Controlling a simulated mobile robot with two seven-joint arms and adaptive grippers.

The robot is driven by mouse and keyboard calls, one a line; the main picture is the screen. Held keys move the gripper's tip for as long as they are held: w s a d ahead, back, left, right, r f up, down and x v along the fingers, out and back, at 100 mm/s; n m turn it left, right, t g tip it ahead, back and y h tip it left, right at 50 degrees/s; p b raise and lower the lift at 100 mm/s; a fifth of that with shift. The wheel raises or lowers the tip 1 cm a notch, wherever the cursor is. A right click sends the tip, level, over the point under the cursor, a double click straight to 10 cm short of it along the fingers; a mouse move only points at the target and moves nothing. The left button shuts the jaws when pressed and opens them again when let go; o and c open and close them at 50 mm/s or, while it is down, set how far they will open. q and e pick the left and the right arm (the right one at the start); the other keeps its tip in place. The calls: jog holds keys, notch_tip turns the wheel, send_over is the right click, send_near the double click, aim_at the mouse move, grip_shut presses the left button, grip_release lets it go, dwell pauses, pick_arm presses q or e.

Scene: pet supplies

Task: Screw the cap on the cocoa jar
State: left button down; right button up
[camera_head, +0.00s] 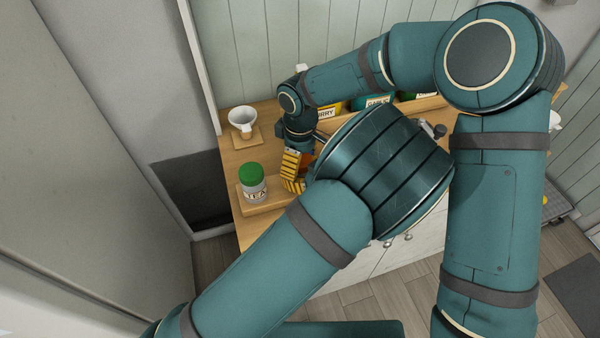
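I cannot pick out the cocoa jar or its loose cap; my arms cover much of the counter. My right gripper (292,171), with yellow ribbed fingers, points down over the counter near its front. A small orange-red patch (307,158) shows just right of its fingers, mostly hidden; I cannot tell what it is or whether the fingers hold it. My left arm comes in from the lower left and bends over the middle of the counter; its gripper is hidden.
A white jar with a green lid (252,182), labelled TEA, stands upright left of my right gripper. Labelled containers (377,101) line the back, partly hidden by my arms.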

dwell(0.3)
jog(key=shift+r, duration=2.25)
jog(key=shift+r, duration=0.1)
notch_tip(320, 180, up, 3)
jog(key=shift+r, duration=0.15)
jog(key=shift+f, duration=4.05)
jog(key=c, duration=1.3)
